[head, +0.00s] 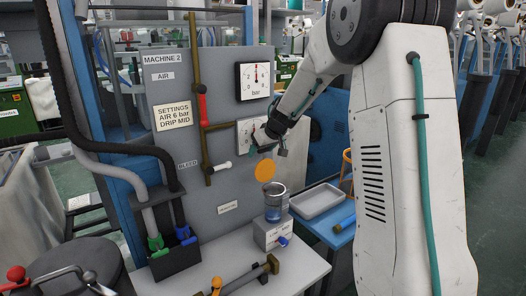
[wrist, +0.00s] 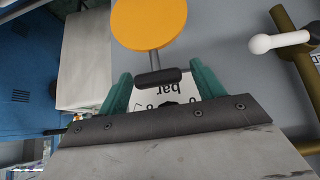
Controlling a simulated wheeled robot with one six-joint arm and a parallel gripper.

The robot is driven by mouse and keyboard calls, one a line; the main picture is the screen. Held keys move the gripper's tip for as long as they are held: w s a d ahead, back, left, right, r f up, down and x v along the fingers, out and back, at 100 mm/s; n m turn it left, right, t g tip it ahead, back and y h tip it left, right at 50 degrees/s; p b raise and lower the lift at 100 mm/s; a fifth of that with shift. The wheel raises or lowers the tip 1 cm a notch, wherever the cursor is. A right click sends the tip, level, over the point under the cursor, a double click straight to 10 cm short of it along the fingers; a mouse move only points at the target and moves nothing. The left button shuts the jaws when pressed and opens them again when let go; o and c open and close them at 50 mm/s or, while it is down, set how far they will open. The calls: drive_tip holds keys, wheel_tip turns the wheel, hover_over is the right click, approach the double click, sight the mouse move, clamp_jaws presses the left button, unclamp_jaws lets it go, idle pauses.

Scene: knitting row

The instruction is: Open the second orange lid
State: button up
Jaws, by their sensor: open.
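One orange round lid (head: 265,170) shows in the head view, its flat face toward the camera. It is above the metal-rimmed cup (head: 274,206), clear of the cup's top. In the wrist view the orange disc (wrist: 148,22) has a thin grey stem ending in a dark bar handle (wrist: 158,77). My gripper (head: 268,140) is just above the lid, in front of the grey panel. Its teal fingers are open, and the dark handle appears between their tips (wrist: 159,84). I cannot tell whether they touch it. No other orange lid is plain to see.
The grey machine panel (head: 222,130) stands close behind, with a pressure gauge (head: 255,80), a brass pipe (head: 199,100) and a white-handled lever (head: 221,167). A white tray (head: 318,202) is at right. A black holder (head: 174,258) with hoses is at left.

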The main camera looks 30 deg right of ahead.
drive_tip(key=v, duration=0.7)
idle(0.3)
wheel_tip(320, 180, up, 12)
drive_tip(key=s+a+t+h, duration=0.2)
drive_tip(key=a+t+h, duration=0.1)
drive_tip(key=t, duration=0.2)
drive_tip(key=s+d+r+m+g+h, duration=0.1)
drive_tip(key=s+r+m+h, duration=0.25)
drive_tip(key=s, duration=0.55)
drive_tip(key=s+a+f+n+g+y, duration=0.1)
drive_tip(key=s+a+f+g+y, duration=0.1)
drive_tip(key=s, duration=0.8)
drive_tip(key=s+a+f+g+y, duration=0.2)
drive_tip(key=s+a+f+g, duration=0.2)
drive_tip(key=s+a+f, duration=0.3)
drive_tip(key=s+a+f+n+g+y, duration=0.1)
drive_tip(key=s+a+f+g, duration=0.3)
drive_tip(key=s, duration=0.9)
drive_tip(key=a+f+y, duration=0.1)
drive_tip(key=a, duration=0.1)
drive_tip(key=shift+a+f+n, duration=0.25)
drive_tip(key=shift+a+n, duration=0.1)
